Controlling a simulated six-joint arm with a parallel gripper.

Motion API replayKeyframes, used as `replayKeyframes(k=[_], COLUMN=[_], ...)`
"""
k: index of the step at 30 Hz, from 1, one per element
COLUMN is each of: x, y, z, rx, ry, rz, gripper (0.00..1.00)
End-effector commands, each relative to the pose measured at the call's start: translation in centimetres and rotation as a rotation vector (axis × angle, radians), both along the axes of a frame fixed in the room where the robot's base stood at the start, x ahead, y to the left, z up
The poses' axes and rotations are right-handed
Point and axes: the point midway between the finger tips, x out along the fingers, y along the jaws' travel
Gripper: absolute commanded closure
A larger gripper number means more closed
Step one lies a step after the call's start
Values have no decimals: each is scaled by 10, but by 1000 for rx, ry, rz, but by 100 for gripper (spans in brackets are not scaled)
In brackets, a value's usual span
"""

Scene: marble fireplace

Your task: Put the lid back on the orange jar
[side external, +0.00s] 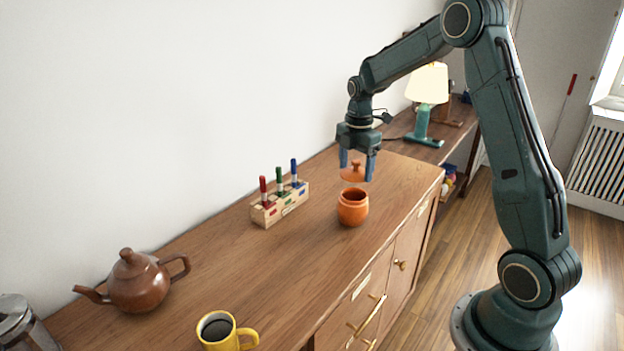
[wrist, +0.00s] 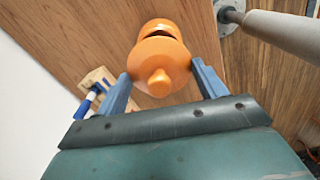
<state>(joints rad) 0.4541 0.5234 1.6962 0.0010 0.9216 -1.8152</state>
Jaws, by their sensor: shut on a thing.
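The orange jar (side external: 352,208) stands upright and open on the wooden cabinet top, with its dark mouth facing up. My gripper (side external: 358,170) is above the jar, shut on the orange lid (side external: 353,172). The lid hangs roughly level, with a clear gap between it and the jar's rim. In the wrist view the lid (wrist: 158,68) with its round knob sits between the two blue fingers of my gripper (wrist: 162,80). The jar (wrist: 160,28) shows behind the lid there, partly hidden by it.
A wooden rack (side external: 280,203) with red, green and blue markers stands left of the jar. A brown teapot (side external: 138,282) and a yellow mug (side external: 222,332) are at the near end. A teal lamp (side external: 425,110) stands behind. Wood around the jar's right and front is clear.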

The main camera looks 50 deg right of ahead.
Motion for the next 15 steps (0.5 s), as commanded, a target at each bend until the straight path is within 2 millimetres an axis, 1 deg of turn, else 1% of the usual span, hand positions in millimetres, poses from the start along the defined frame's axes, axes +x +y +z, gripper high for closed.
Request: replayKeyframes(k=[15], x=[0], y=[0], z=[-36], rx=[0], ry=[1], rz=[1], gripper=[53])
